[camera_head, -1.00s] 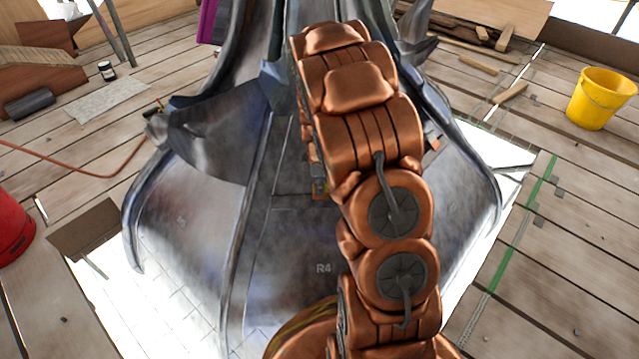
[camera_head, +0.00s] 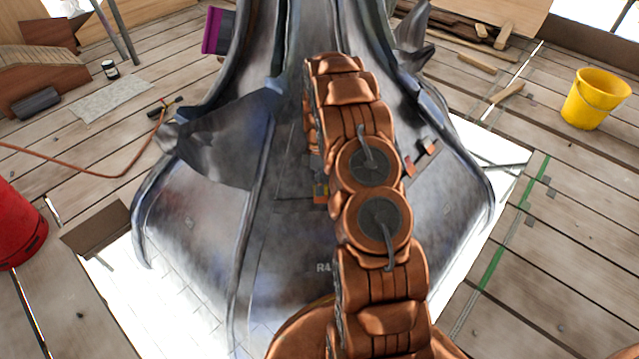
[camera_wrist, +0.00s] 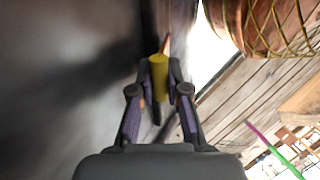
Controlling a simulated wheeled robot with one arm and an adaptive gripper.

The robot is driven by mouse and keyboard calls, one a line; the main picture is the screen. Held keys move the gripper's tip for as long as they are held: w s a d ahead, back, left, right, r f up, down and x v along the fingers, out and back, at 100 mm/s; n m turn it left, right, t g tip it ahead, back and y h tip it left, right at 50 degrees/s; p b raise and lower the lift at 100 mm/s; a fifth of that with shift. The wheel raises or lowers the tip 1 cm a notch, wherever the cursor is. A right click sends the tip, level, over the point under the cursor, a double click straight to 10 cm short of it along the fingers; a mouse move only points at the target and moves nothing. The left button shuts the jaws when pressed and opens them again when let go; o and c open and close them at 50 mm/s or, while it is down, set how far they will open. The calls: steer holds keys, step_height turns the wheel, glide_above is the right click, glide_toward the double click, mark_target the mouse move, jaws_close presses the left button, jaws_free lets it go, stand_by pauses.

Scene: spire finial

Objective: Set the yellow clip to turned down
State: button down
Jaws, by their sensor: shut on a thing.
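In the wrist view my gripper (camera_wrist: 158,88) is shut on a yellow, rounded piece that looks like the yellow clip (camera_wrist: 158,72). The clip sits between the two dark fingertips, close against the grey metal surface on the left. A thin reddish tip shows just beyond it. Whether the clip is turned up or down cannot be told. In the head view my copper-coloured arm covers the gripper and the clip. The grey metal spire finial (camera_head: 200,225) fills the middle of that view, with an "R4" mark low on its front.
A yellow bucket (camera_head: 596,98) stands at right, a red container (camera_head: 15,225) at left. A hose (camera_head: 110,176) lies on the planks.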

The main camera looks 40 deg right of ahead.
steer(key=shift+w+d+f+g+y+p, duration=0.15)
steer(key=shift+w+f+g+y+p, duration=0.2)
steer(key=shift+g+p, duration=0.4)
stand_by(0.4)
steer(key=c, duration=1.1)
jaws_free()
steer(key=shift+c, duration=0.2)
steer(key=shift+d, duration=0.1)
steer(key=shift+v, duration=4)
steer(key=shift+w, duration=0.1)
